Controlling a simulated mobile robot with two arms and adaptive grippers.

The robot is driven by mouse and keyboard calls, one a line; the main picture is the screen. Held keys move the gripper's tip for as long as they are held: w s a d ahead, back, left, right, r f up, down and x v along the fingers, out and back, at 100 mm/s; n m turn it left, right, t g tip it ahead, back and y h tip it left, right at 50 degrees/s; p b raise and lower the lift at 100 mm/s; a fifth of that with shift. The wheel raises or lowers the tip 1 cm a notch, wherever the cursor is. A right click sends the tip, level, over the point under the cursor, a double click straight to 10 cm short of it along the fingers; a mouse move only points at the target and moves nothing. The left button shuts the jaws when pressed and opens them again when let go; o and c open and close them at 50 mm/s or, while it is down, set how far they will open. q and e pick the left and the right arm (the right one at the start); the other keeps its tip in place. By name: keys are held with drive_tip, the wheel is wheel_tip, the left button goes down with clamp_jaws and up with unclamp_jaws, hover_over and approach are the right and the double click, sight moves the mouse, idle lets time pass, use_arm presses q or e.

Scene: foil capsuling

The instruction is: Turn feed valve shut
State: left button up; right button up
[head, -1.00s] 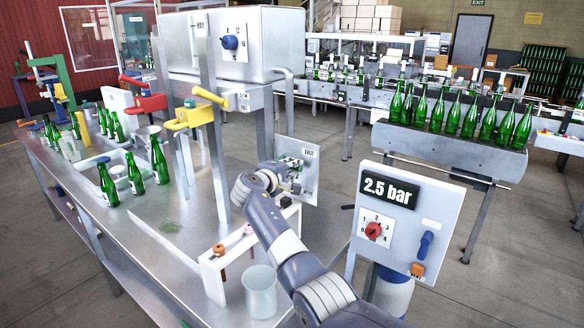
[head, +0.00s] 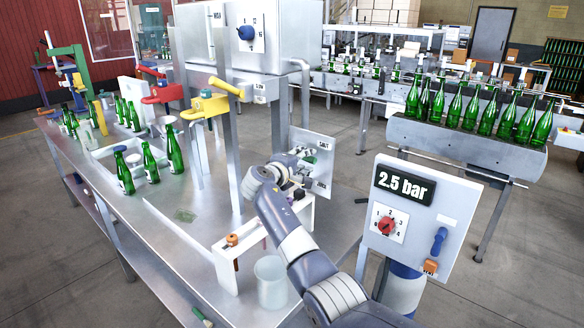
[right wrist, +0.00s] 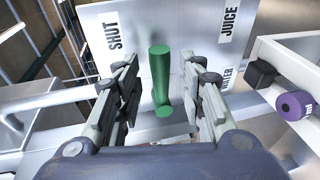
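The feed valve is a metal panel (head: 320,150) behind the table's front-right part. In the right wrist view the panel (right wrist: 195,25) carries the labels SHUT at upper left, JUICE at upper right, and a partly hidden one ending in "TER" at right. A green lever (right wrist: 160,80) stands out from it, between the SHUT and JUICE labels. My right gripper (right wrist: 168,95) is open, one finger on each side of the lever, with gaps showing on both sides. My left gripper is out of view.
A white rack (head: 262,232) with purple and orange-handled items stands close beside my right arm. A clear beaker (head: 271,283) is in front of it. A 2.5 bar gauge box (head: 420,215) stands right of my arm. Green bottles (head: 150,160) stand on the table (head: 165,225).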

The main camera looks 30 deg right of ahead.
drive_tip(key=v, duration=1)
drive_tip(key=shift+a, duration=0.25)
drive_tip(key=shift+s, duration=0.1)
